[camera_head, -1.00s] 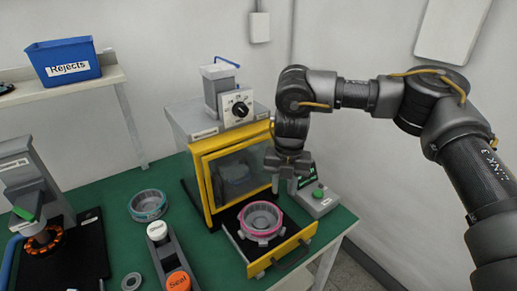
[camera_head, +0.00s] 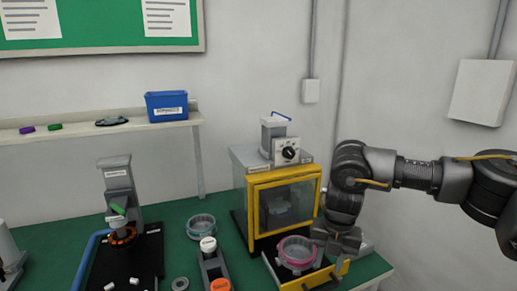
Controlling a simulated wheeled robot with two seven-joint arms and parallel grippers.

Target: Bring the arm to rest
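My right gripper (camera_head: 331,264) comes in from the right on my dark arm and hangs beside the yellow-framed machine (camera_head: 285,205), above the right side of its pulled-out tray (camera_head: 341,268). Its fingers point down and look apart, with nothing seen between them. A pink-rimmed round hub part (camera_head: 297,252) sits on the tray, just left of the gripper. The gripper partly overlaps the tray in this view, so whether they touch cannot be told. My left gripper is out of view.
On the green table (camera_head: 190,213) are a teal-rimmed ring (camera_head: 201,226), an orange-topped post (camera_head: 220,285), a small grey ring (camera_head: 180,284) and a press stand (camera_head: 119,190) with an orange-black coil. A blue bin (camera_head: 167,106) stands on the shelf behind.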

